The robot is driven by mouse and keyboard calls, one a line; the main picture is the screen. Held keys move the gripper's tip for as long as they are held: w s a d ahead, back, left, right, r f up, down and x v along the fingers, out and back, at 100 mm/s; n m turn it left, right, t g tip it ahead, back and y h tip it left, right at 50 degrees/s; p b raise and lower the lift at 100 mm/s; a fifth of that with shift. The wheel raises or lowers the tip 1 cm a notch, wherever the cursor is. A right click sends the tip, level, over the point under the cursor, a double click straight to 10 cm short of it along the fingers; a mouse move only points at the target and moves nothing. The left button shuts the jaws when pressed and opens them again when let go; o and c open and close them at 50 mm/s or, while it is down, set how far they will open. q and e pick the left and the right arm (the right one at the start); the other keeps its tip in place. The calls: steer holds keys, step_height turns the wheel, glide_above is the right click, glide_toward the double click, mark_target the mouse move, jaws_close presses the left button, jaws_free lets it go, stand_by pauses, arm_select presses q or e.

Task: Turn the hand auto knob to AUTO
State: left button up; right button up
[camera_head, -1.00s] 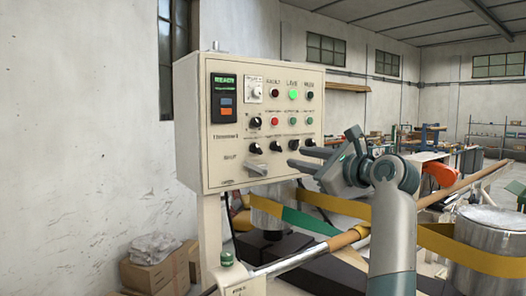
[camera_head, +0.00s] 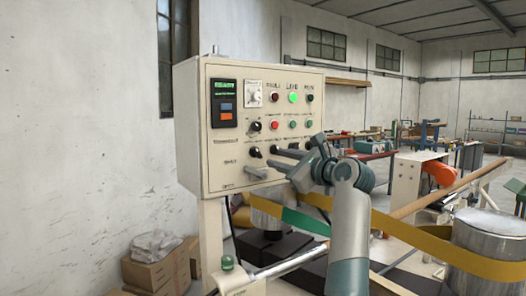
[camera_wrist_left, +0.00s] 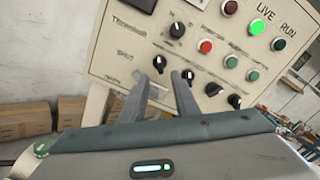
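The cream control panel (camera_head: 215,165) stands at centre left with black knobs, coloured buttons and lamps. Its lower row of black knobs also shows in the left wrist view, including a leftmost knob (camera_wrist_left: 160,63) and a second knob (camera_wrist_left: 187,76). I cannot read which one is marked hand auto or where it points. My left gripper (camera_head: 272,158) is at the panel's lower right, its fingers pointing left and covering part of that row. In the left wrist view its two fingers (camera_wrist_left: 159,75) are apart, with the leftmost knob beyond the gap; contact cannot be told.
Yellow and green bands (camera_head: 400,236) run across behind my arm to a metal cylinder (camera_head: 490,240). Cardboard boxes (camera_head: 160,270) stand on the floor at lower left. A roller (camera_head: 310,262) lies below the panel.

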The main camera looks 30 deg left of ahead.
mark_target(259, 153)
arm_select(q)
steer(key=p+x, duration=0.2)
steer(key=x, duration=0.5)
steer(key=shift+a+r+p, duration=0.1)
steer(key=shift+a+p, duration=0.1)
steer(key=shift+p, duration=0.2)
steer(key=shift+w+a, duration=0.3)
steer(key=shift+a, duration=0.35)
jaws_close()
